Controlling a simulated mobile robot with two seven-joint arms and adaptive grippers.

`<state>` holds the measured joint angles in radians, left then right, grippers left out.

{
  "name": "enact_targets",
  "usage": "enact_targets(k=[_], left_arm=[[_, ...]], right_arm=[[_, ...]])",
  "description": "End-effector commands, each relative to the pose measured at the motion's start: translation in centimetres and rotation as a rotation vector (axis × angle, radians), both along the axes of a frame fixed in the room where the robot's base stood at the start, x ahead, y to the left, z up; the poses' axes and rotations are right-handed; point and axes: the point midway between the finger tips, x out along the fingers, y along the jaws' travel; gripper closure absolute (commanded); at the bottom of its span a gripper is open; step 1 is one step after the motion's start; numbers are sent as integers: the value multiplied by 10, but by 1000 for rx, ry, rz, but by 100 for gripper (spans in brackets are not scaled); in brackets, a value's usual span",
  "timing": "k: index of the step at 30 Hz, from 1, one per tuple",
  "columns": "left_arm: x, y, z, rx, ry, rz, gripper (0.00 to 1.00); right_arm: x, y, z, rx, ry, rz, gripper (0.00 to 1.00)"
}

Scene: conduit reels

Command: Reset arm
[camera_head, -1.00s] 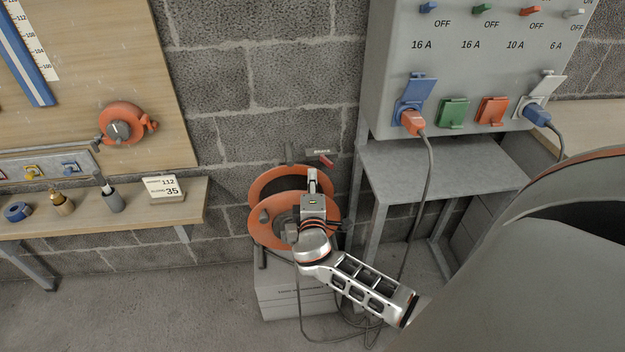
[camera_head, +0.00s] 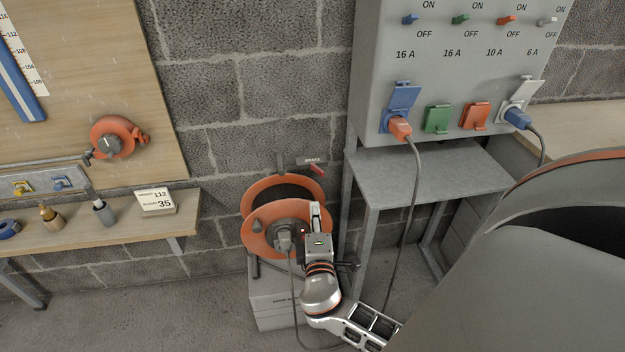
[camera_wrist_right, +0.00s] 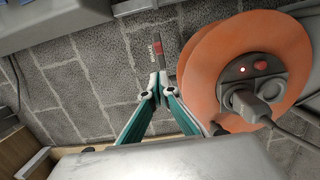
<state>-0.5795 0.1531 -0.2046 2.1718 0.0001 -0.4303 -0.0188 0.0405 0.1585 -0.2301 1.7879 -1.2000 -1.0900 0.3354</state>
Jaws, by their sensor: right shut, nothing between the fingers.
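My right gripper (camera_head: 316,212) reaches in from the lower right of the head view, in front of the right part of the orange cable reel (camera_head: 255,235). In the right wrist view its two teal-sided fingers (camera_wrist_right: 157,88) meet at the tips, shut with nothing between them. The reel (camera_wrist_right: 205,75) stands to the right of the fingers there, with a lit red lamp and a grey plug (camera_wrist_right: 252,105) in its hub. The fingertips look apart from the reel in that view. My left gripper is not in view.
A grey panel (camera_head: 440,75) with switches and sockets hangs above a grey metal table (camera_head: 420,172). An orange plug (camera_head: 399,128) and a blue plug (camera_head: 517,118) sit in it with hanging cables. A red-ended brake lever (camera_head: 317,168) is above the reel. A wooden shelf (camera_head: 120,225) is left.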

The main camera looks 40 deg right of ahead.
Motion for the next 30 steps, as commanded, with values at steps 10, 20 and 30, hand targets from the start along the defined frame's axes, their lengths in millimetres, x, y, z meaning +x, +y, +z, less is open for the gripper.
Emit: enact_targets(k=[10, 20, 30], left_arm=[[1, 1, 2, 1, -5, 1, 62], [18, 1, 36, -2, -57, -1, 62], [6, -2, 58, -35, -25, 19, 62]], right_arm=[[0, 0, 0, 0, 0, 0, 100], [-20, 21, -26, 201, 75, 77, 100], [-145, 152, -82, 1004, 239, 300, 100]])
